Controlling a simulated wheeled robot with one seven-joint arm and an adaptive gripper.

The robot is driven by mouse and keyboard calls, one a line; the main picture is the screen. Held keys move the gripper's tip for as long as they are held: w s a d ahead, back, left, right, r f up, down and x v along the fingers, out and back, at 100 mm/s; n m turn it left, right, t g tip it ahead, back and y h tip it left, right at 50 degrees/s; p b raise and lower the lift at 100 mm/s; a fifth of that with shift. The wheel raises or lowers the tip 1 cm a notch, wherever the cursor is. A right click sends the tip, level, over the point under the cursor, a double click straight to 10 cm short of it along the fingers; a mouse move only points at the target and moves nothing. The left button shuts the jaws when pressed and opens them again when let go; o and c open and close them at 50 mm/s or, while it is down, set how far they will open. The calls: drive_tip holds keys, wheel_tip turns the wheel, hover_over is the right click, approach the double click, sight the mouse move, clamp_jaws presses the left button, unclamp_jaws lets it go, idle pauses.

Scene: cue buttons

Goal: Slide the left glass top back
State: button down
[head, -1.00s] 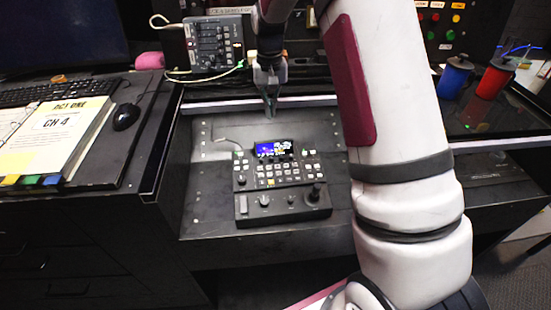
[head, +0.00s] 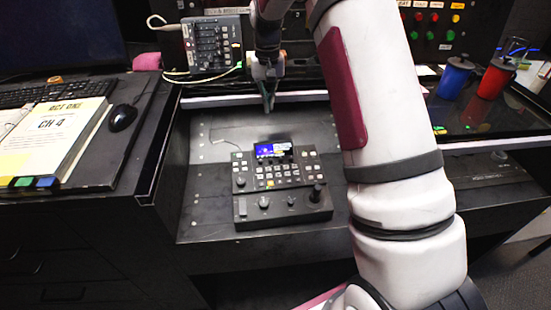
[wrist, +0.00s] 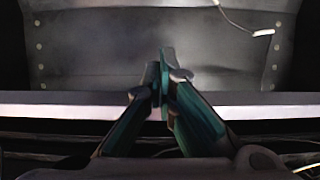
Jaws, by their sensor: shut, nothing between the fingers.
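The left glass top shows as a pale front edge strip (head: 220,101) across the back of the left bay in the head view. The same strip (wrist: 60,112) runs across the wrist view. The bay in front of it lies uncovered, with a black control panel (head: 280,188) in it. My gripper (head: 268,106) is shut and empty at the strip, with its fingertips down on the near, bay side. In the wrist view my gripper (wrist: 162,80) reaches across the strip; whether the fingers touch it is hard to tell.
The right glass top (head: 495,142) is further forward, with a blue cup (head: 455,78) and a red cup (head: 494,80) on it. A small mixer (head: 214,45) stands behind the strip. A script book (head: 50,135) and mouse (head: 123,117) lie at left.

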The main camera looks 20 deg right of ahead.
wheel_tip(320, 180, up, 9)
drive_tip(key=p, duration=0.4)
drive_tip(key=shift+s+a+p, duration=0.15)
drive_tip(key=shift+s+p, duration=0.25)
idle(0.9)
idle(0.3)
